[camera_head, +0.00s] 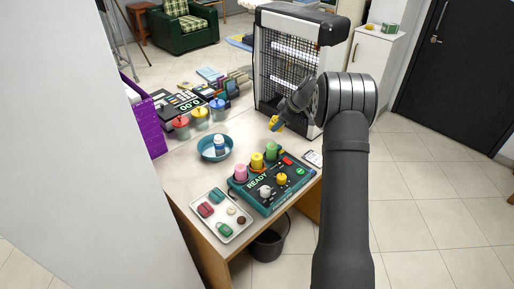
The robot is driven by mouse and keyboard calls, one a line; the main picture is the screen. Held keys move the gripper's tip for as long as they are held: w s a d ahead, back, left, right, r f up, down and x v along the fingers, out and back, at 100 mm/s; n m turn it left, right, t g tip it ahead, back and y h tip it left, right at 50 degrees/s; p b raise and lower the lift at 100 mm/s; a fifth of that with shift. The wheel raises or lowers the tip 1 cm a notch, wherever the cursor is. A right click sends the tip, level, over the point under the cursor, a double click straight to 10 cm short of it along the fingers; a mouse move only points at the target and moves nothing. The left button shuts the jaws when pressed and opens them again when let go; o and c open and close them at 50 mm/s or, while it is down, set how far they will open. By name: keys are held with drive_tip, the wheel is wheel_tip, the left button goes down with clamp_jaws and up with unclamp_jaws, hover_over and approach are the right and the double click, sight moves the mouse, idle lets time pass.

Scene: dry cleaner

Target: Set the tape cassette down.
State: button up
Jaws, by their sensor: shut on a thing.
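My gripper (281,118) is at the end of my dark arm, above the table in front of the black mesh-fronted unit. It is shut on a small yellow thing (276,124), which is the only thing I see at its tips. The thing is too small and partly covered to make out surely as the tape cassette. It appears held clear of the table, behind the teal control box (272,183).
The mesh-fronted unit (286,75) stands close behind my gripper. On the table (180,176) are a blue bowl (203,153) with a bottle, a tray (230,237) of small pieces, several lidded jars (199,116) and a white card (312,157). Bare table shows between bowl and unit.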

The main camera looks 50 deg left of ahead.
drive_tip(key=s+d+n+g, duration=0.2)
drive_tip(key=d+n, duration=0.1)
drive_tip(key=d, duration=0.2)
drive_tip(key=shift+n+h, duration=0.3)
drive_tip(key=s+a+f, duration=0.1)
drive_tip(key=a+f, duration=0.1)
drive_tip(key=a, duration=0.1)
drive_tip(key=s+a+f, duration=0.1)
drive_tip(key=a+f, duration=0.1)
drive_tip(key=a, duration=0.1)
drive_tip(key=s+a+f, duration=0.2)
drive_tip(key=a, duration=0.2)
drive_tip(key=shift+f, duration=2.05)
drive_tip(key=shift+f, duration=0.1)
drive_tip(key=o, duration=0.7)
